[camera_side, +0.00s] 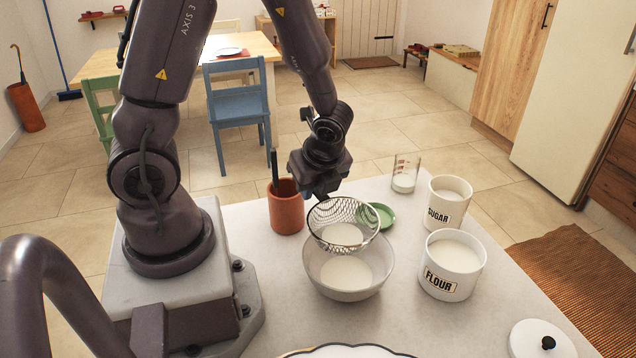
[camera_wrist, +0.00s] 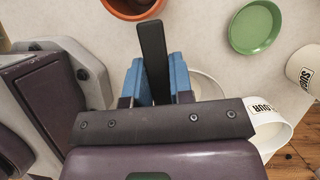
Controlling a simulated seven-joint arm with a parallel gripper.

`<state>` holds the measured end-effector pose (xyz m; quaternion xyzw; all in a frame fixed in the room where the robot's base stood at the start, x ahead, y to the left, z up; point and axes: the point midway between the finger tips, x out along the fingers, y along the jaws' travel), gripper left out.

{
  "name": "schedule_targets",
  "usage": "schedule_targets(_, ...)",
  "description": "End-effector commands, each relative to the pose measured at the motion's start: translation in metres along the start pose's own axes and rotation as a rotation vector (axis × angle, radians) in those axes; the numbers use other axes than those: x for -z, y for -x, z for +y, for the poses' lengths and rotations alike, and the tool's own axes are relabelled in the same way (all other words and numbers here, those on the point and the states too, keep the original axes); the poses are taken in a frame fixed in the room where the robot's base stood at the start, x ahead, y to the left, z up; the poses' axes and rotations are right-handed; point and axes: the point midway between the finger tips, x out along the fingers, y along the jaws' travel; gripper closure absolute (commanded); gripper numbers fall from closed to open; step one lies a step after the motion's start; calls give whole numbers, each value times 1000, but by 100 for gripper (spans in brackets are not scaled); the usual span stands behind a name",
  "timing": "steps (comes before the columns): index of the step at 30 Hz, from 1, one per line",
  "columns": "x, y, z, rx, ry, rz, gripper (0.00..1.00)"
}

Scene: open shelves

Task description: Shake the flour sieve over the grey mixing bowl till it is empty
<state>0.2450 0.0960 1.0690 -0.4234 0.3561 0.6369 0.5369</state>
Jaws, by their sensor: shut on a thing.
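My gripper (camera_side: 321,190) is shut on the dark handle of the sieve (camera_side: 320,216). In the wrist view, the handle (camera_wrist: 152,45) runs between the blue fingers of my gripper (camera_wrist: 158,80). The round wire mesh basket hangs just above the grey mixing bowl (camera_side: 325,283), slightly toward its back. White flour (camera_side: 343,236) shows inside the basket. White flour (camera_side: 347,275) also lies in the bowl. In the wrist view, the basket is hidden behind my gripper and only a bit of pale rim (camera_wrist: 207,86) shows.
A white flour canister (camera_side: 453,283) and a sugar canister (camera_side: 446,216) stand to the right. A glass (camera_side: 404,180), a green dish (camera_side: 381,214) and a terracotta pot (camera_side: 286,212) stand behind the bowl. A white lid (camera_side: 528,345) is at front right.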

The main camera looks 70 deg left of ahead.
Motion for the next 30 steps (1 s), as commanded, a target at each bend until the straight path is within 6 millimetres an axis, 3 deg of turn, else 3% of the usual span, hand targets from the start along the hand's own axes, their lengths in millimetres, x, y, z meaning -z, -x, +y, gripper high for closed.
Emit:
schedule_targets(8,0,0,-29,0,1,0,98)
schedule_targets(14,0,0,-26,0,-1,0,98)
schedule_targets(20,0,0,-1,1,-2,0,98)
schedule_targets(30,0,0,0,0,0,0,98)
